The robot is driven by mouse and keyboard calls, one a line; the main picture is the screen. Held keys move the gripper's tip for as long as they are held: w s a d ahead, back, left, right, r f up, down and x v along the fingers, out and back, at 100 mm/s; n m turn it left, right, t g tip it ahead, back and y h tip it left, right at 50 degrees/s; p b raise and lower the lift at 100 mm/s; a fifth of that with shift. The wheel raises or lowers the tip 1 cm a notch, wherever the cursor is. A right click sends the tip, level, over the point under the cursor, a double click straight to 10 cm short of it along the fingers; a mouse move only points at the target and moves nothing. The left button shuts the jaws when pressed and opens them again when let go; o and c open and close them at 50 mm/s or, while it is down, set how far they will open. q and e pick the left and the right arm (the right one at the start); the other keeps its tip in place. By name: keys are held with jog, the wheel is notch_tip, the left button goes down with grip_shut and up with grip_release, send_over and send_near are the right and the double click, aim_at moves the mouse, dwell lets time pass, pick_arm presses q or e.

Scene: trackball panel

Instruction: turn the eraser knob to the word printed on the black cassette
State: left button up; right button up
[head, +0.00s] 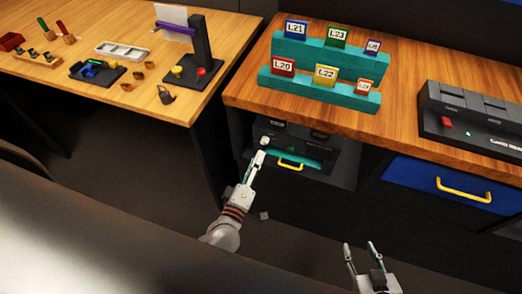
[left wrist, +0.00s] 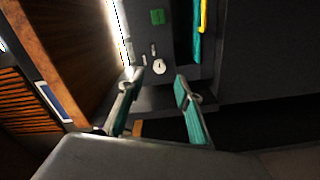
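A small white knob (head: 264,141), which I take for the eraser knob, is on the front of a dark unit (head: 335,157) under the right table. In the left wrist view the white knob (left wrist: 159,66) lies ahead, between the lines of my two fingers. My left gripper (head: 257,161) is just below the knob, and its fingers (left wrist: 157,88) are apart with nothing between them. My right gripper (head: 361,246) is open and empty at the bottom of the head view. I cannot make out a black cassette or its word.
A teal drawer with a yellow handle (head: 290,165) is right of the knob. Teal racks (head: 330,56) with labelled cards stand on the right table. A black card reader (head: 480,120) sits further right, above a blue drawer (head: 440,183). Small items cover the left table (head: 100,40).

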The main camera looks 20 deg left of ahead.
pick_arm(q)
jog(key=s, duration=0.5)
jog(key=shift+a, duration=0.1)
dwell(0.4)
jog(key=s+a+f+m+g+h, duration=0.1)
jog(key=s+f+m+g, duration=0.2)
jog(key=m, duration=0.6)
jog(key=s+a+f+m+g+h, duration=0.1)
jog(key=s+m+g, duration=0.3)
jog(key=s+m, duration=0.4)
jog(key=shift+a+f+m, duration=0.5)
jog(key=shift+a+f, duration=0.2)
jog(key=shift+f, duration=0.2)
jog(key=shift+c, duration=0.3)
